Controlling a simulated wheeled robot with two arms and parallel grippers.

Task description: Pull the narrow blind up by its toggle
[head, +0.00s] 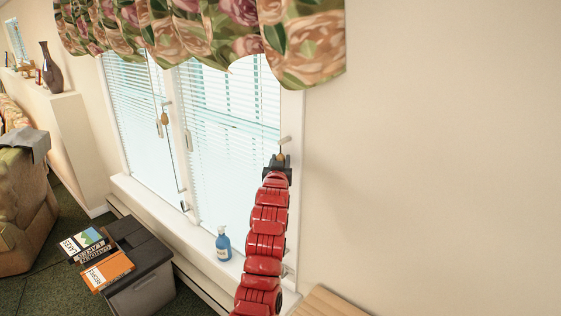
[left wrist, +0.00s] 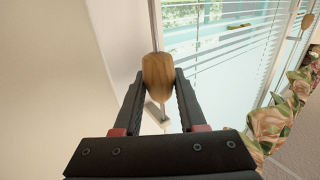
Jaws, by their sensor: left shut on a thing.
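The held wooden toggle (head: 281,157) is at the right edge of the right-hand window blind (head: 230,120). It also shows in the left wrist view (left wrist: 158,78), between two dark fingers. My left gripper (head: 278,163) is shut on this toggle, close to the window frame's right side. A second wooden toggle (head: 164,118) hangs on a cord by the left-hand blind (head: 135,95). Both blinds show pale slats across the glass; the floral valance hides their tops. My right gripper is not in view.
The floral valance (head: 210,30) hangs above the window. A blue spray bottle (head: 223,244) stands on the sill below. A grey bin (head: 140,285) with books on it stands at the lower left. The wall (head: 430,130) to the right is bare.

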